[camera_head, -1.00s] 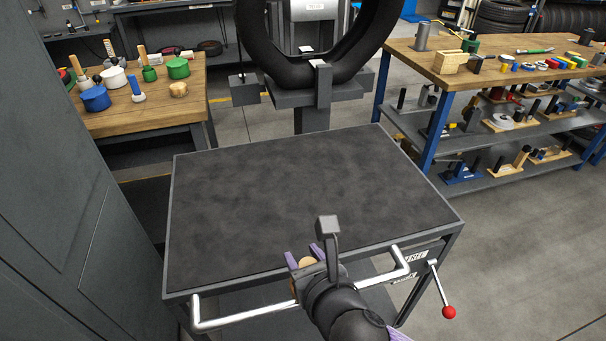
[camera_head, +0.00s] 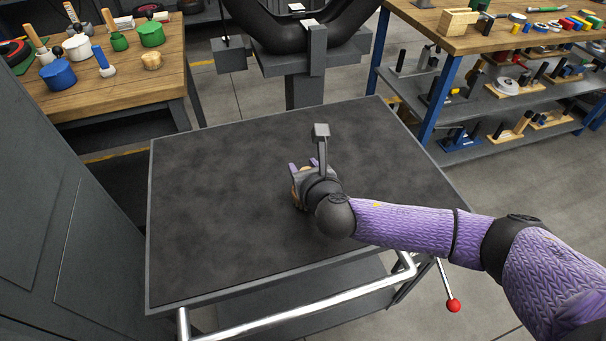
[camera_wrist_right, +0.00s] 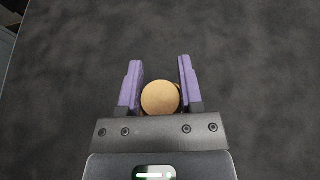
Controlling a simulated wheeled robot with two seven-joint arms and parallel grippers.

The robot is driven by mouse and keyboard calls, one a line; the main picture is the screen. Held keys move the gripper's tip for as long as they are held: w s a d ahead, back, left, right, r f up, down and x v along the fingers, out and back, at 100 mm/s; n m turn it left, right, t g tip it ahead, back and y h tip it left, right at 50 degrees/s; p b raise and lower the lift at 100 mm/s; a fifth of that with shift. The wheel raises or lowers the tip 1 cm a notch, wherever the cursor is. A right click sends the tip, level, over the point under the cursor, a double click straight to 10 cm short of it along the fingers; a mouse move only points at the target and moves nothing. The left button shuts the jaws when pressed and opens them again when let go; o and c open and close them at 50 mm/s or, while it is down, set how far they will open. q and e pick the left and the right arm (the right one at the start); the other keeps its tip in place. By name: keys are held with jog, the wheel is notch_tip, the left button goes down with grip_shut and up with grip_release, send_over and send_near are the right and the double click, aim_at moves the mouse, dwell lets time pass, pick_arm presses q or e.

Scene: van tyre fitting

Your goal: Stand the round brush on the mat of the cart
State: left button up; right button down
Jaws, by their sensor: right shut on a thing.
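My right gripper (camera_head: 303,170) is over the middle of the cart's dark mat (camera_head: 220,190). In the right wrist view its two purple fingers (camera_wrist_right: 160,88) are on either side of a round tan wooden end (camera_wrist_right: 160,98), which I take to be the round brush's handle, seen end-on. The gripper is shut on it. In the head view only a small tan part of the brush (camera_head: 296,190) shows beside the fingers. Its lower part is hidden, so I cannot tell whether it touches the mat. My left gripper is not in view.
The mat is otherwise bare, with a chrome handle (camera_head: 310,307) along the cart's near edge. A wooden bench (camera_head: 110,92) with pots and brushes stands at the left. A tyre machine (camera_head: 305,75) is behind the cart, and a shelved workbench (camera_head: 440,40) is at the right.

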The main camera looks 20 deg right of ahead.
jog(key=shift+f, duration=0.2)
jog(key=c, duration=0.5)
grip_release()
jog(key=shift+c, duration=0.2)
jog(key=o, duration=0.3)
jog(key=shift+s+r+p, duration=0.1)
jog(key=shift+r+p, duration=0.05)
jog(key=shift+p, duration=0.2)
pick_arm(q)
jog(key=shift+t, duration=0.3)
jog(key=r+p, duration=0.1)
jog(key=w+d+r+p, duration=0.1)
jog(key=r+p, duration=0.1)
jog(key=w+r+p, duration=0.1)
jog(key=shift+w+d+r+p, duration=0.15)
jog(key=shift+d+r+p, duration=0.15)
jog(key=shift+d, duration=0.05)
pick_arm(e)
jog(key=v, duration=1.1)
jog(key=shift+s, duration=0.4)
jog(key=shift+r, duration=0.1)
